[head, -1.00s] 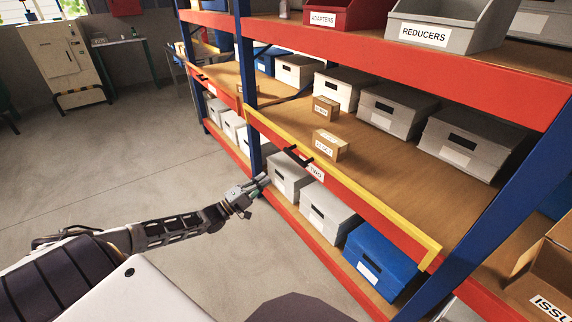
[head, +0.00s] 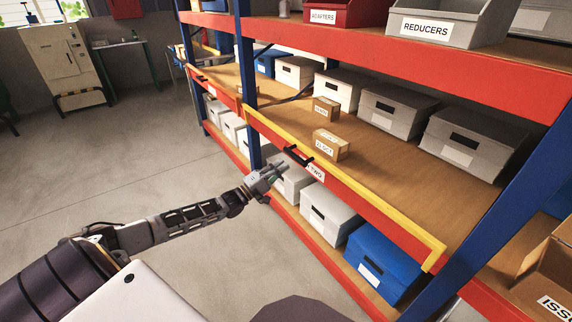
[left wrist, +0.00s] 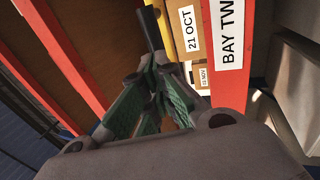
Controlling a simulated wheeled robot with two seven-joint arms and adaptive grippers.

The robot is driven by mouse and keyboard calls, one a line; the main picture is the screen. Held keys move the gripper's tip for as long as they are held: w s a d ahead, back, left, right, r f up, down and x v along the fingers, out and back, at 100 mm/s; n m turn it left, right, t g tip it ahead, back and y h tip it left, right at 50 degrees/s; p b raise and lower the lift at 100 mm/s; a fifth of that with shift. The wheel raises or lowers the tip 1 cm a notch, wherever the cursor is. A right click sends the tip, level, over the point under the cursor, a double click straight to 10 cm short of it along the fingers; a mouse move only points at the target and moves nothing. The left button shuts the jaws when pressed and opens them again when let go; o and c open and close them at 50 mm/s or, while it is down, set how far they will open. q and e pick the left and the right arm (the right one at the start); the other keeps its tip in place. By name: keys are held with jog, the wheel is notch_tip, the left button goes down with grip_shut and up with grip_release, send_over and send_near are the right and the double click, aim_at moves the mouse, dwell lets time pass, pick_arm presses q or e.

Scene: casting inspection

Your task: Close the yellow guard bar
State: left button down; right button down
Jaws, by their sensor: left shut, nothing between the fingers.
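The yellow guard bar (head: 360,187) runs along the front of the middle shelf, just above its red beam, with a short bent end at the right. A black handle (head: 298,156) sits on the bar towards its left part. My left gripper (head: 283,169) is shut and empty, its fingertips just below and left of the handle. In the left wrist view, the handle (left wrist: 151,28) stands close beyond the green-padded fingers (left wrist: 158,66), with a strip of the yellow bar (left wrist: 164,20) behind it. I cannot tell whether they touch. My right gripper is out of view.
Two small cartons (head: 329,143) stand on the middle shelf behind the bar, with grey bins (head: 398,107) farther back. White bins and a blue bin (head: 380,262) fill the lower shelf. A blue upright (head: 248,80) stands left of the bar. The floor at left is clear.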

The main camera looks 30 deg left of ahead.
aim_at(294, 154)
pick_arm(q)
jog(key=x, duration=0.2)
jog(key=shift+w+d+r+b, duration=0.1)
jog(key=shift+w+d+b, duration=0.05)
jog(key=shift+w+b, duration=0.2)
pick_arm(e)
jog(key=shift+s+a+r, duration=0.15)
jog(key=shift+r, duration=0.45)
pick_arm(q)
jog(key=shift+w+d+r+p, duration=0.15)
jog(key=shift+w+r+p, duration=0.2)
jog(key=shift+r, duration=0.1)
jog(key=shift+w+d+r, duration=0.1)
jog(key=shift+w+r, duration=0.2)
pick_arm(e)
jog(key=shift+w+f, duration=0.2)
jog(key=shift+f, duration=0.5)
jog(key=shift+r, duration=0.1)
pick_arm(q)
jog(key=shift+s, duration=0.15)
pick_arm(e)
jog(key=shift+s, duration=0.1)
